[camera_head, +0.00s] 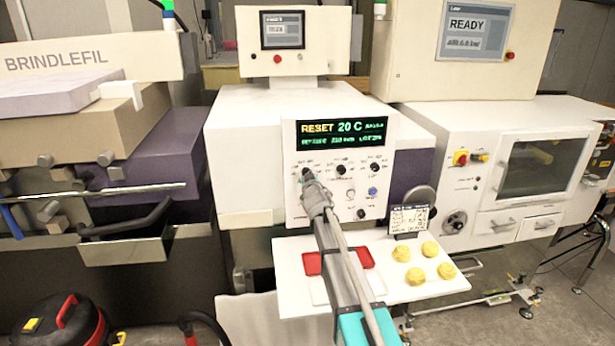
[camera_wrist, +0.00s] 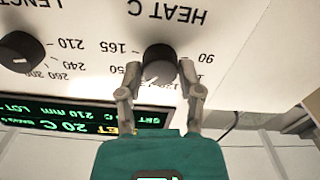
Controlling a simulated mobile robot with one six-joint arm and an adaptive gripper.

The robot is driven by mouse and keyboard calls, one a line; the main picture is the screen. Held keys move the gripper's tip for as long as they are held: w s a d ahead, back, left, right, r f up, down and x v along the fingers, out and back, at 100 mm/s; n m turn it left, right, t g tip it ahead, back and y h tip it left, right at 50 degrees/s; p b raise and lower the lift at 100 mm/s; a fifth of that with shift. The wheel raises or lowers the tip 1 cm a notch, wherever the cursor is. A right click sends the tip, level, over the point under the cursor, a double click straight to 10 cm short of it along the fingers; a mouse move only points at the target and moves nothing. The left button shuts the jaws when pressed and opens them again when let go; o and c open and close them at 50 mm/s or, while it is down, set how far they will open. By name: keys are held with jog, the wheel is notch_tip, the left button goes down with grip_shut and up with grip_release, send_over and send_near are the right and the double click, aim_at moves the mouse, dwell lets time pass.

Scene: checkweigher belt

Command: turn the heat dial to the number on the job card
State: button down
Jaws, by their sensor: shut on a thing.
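The heat dial (camera_wrist: 160,63) is a dark round knob with a grey face under upside-down "HEAT C" lettering in the wrist view. Numbers 90 and 165 show beside it; its pointer is hard to read. My gripper (camera_wrist: 161,76) has one finger on each side of the dial and is shut on it. In the head view my gripper (camera_head: 311,182) is at the upper left dial of the white control panel (camera_head: 330,205), mostly hiding it. The job card (camera_head: 409,218) stands on the shelf right of the panel; its text is too small to read.
A green display (camera_head: 345,134) above the dials reads "RESET 20 C". Other dials, including a length dial (camera_wrist: 22,52), sit close by. The white shelf (camera_head: 300,245) below holds red trays (camera_head: 312,263) and several yellow pieces (camera_head: 415,276).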

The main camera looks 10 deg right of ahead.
jog(key=shift+n, duration=1.7)
jog(key=shift+c, duration=1.3)
grip_release()
jog(key=shift+s, duration=0.15)
jog(key=s, duration=1.1)
jog(key=shift+s, duration=0.35)
jog(key=shift+f, duration=0.1)
